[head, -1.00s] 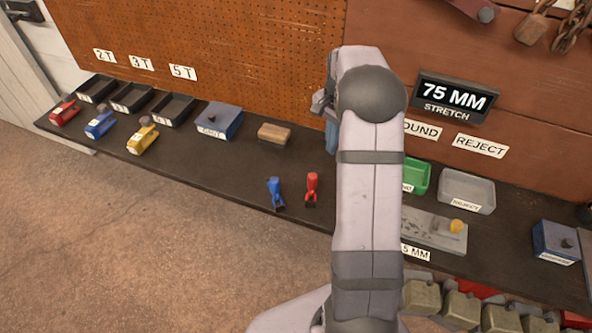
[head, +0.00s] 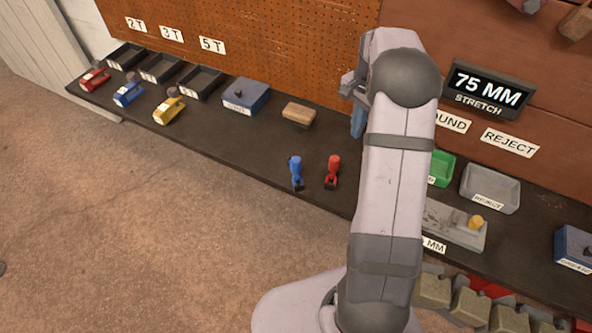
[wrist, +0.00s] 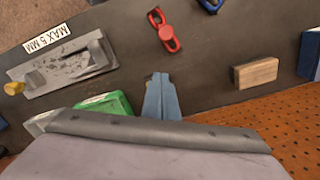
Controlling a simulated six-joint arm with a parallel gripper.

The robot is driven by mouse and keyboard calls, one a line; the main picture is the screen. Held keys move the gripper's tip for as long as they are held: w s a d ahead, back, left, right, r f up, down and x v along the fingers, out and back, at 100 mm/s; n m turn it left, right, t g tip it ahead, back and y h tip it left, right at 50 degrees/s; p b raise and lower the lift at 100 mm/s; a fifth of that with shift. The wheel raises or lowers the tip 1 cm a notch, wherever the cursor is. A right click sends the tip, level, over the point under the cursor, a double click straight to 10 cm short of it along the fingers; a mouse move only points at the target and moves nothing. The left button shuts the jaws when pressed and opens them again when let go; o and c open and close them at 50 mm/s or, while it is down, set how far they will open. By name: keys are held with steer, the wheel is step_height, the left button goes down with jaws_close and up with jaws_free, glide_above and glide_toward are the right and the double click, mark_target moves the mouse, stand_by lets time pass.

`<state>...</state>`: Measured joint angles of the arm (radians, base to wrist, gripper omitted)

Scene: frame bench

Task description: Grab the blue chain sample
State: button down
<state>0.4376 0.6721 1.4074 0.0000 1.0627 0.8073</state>
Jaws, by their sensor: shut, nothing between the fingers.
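The blue chain sample (head: 296,172) lies on the dark bench near its front edge, with a dark lower end. A blue piece at the top edge of the wrist view (wrist: 211,4) appears to be the same sample, partly cut off. A similar red sample (head: 333,172) lies just to its right, and it also shows in the wrist view (wrist: 163,30). My gripper (head: 357,124) is above the back of the bench, behind and right of both samples, partly hidden by my arm. In the wrist view my gripper (wrist: 160,80) has its fingers together and empty, apart from both samples.
A wooden block (head: 299,113) lies behind the samples. A green tray (head: 442,168), a grey reject tray (head: 490,188) and a grey gauge plate (head: 452,222) are to the right. A pegboard (head: 290,50) rises behind.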

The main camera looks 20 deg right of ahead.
stand_by(0.3)
steer(key=c, duration=1.4)
jaws_free()
